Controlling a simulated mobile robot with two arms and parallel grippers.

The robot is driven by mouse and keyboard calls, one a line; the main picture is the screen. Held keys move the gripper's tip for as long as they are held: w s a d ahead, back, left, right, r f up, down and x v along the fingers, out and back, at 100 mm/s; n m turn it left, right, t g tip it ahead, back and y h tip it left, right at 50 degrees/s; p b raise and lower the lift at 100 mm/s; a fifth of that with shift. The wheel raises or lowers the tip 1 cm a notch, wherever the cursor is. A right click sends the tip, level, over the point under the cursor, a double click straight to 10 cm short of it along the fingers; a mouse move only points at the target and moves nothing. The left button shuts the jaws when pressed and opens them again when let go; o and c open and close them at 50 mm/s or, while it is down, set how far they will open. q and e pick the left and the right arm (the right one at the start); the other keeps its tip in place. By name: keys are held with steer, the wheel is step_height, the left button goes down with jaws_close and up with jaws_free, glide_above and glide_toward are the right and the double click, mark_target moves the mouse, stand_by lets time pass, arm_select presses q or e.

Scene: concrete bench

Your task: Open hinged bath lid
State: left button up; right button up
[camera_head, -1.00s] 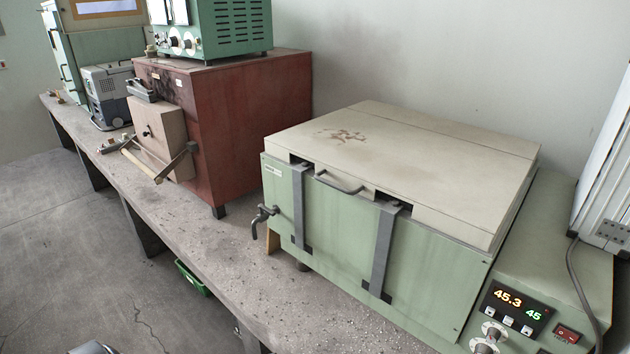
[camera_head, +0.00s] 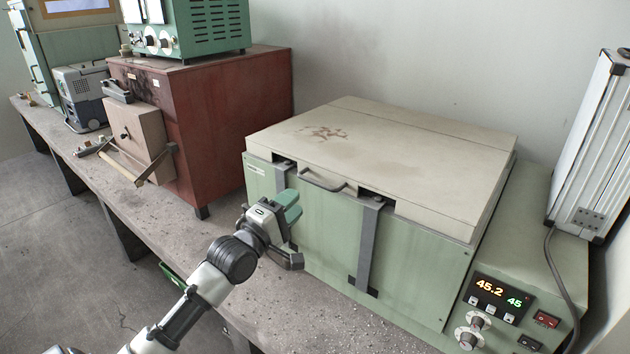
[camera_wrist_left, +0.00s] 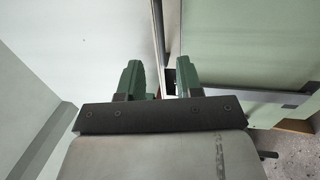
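The bath is a pale green box (camera_head: 420,262) with a closed cream lid (camera_head: 410,150) on top, stained with a reddish-brown mark. A curved grey handle (camera_head: 320,185) sits at the lid's front edge, between two grey straps; the right strap (camera_head: 369,245) shows clearly. My left gripper (camera_head: 291,205) is in front of the bath's front face near the left strap, left of and below the handle. Its green fingers stand apart in the left wrist view (camera_wrist_left: 158,78), with nothing clearly held between them. It covers most of the left strap. My right gripper is not in view.
A control panel with a lit display (camera_head: 500,292) is at the bath's right. A white finned unit (camera_head: 590,150) with a cable stands behind it. A red-brown furnace (camera_head: 225,120) stands left of the bath. The bench (camera_head: 235,235) is bare between them.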

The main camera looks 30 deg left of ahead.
mark_target(316, 183)
arm_select(q)
steer(key=p+x, duration=0.2)
steer(key=x, duration=0.6)
steer(key=shift+w, duration=0.4)
jaws_close()
